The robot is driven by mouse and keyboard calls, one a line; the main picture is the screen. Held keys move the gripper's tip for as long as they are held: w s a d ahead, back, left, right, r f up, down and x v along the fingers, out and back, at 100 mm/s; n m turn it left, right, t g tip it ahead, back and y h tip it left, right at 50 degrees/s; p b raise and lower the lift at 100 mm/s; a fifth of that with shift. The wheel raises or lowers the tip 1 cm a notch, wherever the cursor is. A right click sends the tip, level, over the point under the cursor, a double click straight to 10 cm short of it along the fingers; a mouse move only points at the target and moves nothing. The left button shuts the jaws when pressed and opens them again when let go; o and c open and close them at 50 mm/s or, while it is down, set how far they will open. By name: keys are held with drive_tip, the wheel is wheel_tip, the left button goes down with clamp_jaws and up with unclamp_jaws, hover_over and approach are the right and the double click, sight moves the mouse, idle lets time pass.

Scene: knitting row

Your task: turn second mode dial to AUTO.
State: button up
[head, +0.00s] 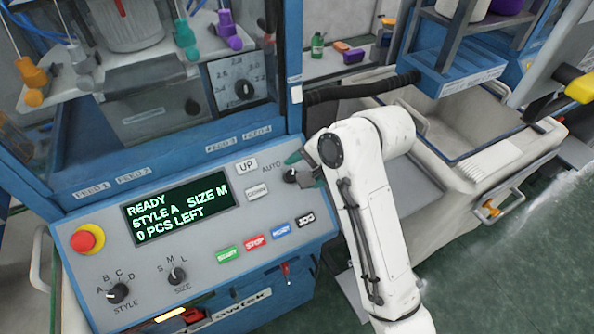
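The mode dial (291,176) is a small dark knob at the upper right of the grey control panel (215,300). The printed word AUTO (271,168) stands just left of it. My white arm comes up from the lower right and bends down at the dial. My gripper (299,170) is at the dial, with a dark green finger showing just above it. The gripper's body hides the dial's right side and any labels there. I cannot make out the pointer, whether the fingers touch the knob, or how far apart they are.
The panel's display (180,208) reads READY, STYLE A, SIZE M, 0 PCS LEFT. A red stop button (88,239), STYLE dial (118,292), SIZE dial (177,275) and several coloured push buttons share the panel. A black hose (360,89) runs behind my arm. Green floor (500,270) is open at right.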

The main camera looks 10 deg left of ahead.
sight(292, 176)
drive_tip(key=shift+x, duration=1.95)
drive_tip(key=shift+c, duration=0.2)
drive_tip(key=c, duration=1)
